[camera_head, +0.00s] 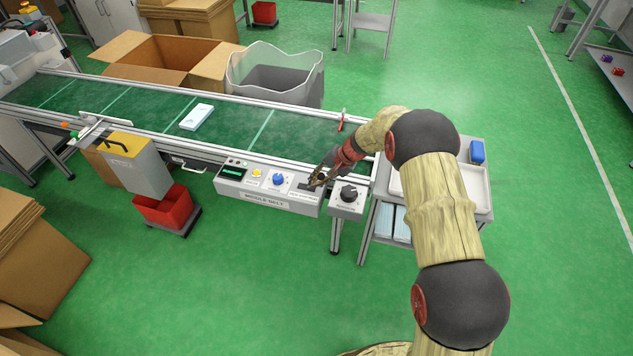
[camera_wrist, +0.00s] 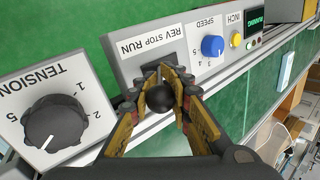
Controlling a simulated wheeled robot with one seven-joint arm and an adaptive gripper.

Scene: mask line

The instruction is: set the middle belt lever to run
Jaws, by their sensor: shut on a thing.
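The middle belt lever has a round black knob (camera_wrist: 161,97), which shows in the wrist view in front of the REV STOP RUN plate (camera_wrist: 150,47). My gripper (camera_wrist: 160,86) is shut on the knob, with one finger on each side. In the head view my gripper (camera_head: 318,181) reaches down to the right part of the MIDDLE BELT control box (camera_head: 264,199). The lever's stem and slot are mostly hidden by the fingers, so I cannot tell which mark it stands at. The small display (camera_wrist: 257,18) shows green lit text that seems to read RUNNING.
The blue speed knob (camera_wrist: 212,46) and yellow inch button (camera_wrist: 236,40) sit beside the lever. The black tension dial (camera_head: 348,193) is on its other side. A white pack (camera_head: 196,117) lies on the green belt (camera_head: 150,106). A trolley (camera_head: 481,190) stands close right.

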